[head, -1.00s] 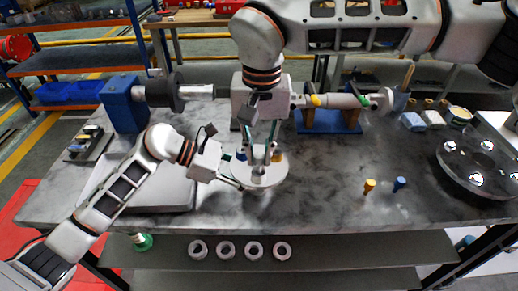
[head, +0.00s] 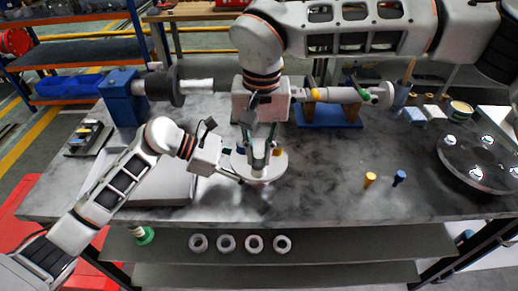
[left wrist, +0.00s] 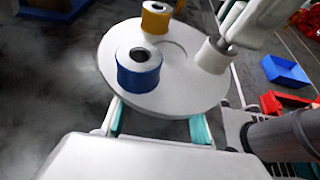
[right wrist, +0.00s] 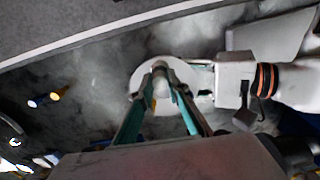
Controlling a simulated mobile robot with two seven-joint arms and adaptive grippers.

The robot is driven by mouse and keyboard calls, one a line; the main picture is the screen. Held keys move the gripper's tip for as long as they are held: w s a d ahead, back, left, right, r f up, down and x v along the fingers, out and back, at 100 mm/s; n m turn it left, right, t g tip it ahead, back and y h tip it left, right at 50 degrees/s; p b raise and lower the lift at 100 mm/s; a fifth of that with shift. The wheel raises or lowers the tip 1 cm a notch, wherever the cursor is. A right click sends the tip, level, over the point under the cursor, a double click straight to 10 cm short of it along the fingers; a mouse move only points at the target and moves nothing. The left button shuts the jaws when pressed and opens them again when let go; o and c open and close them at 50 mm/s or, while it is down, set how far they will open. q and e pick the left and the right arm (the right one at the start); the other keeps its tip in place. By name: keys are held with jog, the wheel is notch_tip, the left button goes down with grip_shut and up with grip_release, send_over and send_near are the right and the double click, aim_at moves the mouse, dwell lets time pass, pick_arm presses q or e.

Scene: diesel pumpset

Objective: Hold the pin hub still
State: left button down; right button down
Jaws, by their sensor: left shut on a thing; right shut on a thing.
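The pin hub is a pale round disc (head: 265,172) low over the middle of the bench; I cannot tell if it touches the top. In the left wrist view the disc (left wrist: 165,95) carries a blue collar (left wrist: 139,70), a yellow collar (left wrist: 156,18) and a white collar (left wrist: 213,57). My left gripper (left wrist: 158,122) is shut on the disc's near edge, one teal finger each side. My right gripper (head: 258,162) points down over the hub, shut at the white collar; whether it grips the collar or a pin in it is hidden. It also shows in the right wrist view (right wrist: 162,68).
A yellow pin (head: 370,179) and a blue pin (head: 399,178) stand right of the hub. A glossy round plate (head: 478,160) is at far right. A blue-stand shaft unit (head: 125,105) stands behind left. A green item (head: 144,236) and several rings (head: 226,243) lie on the lower shelf.

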aim_at(260, 155)
jog(key=c, duration=1.9)
grip_release()
notch_tip(260, 155, up, 12)
jog(key=shift+d, duration=0.15)
pick_arm(q)
jog(key=c, duration=1.2)
grip_release()
jog(key=shift+o, duration=0.2)
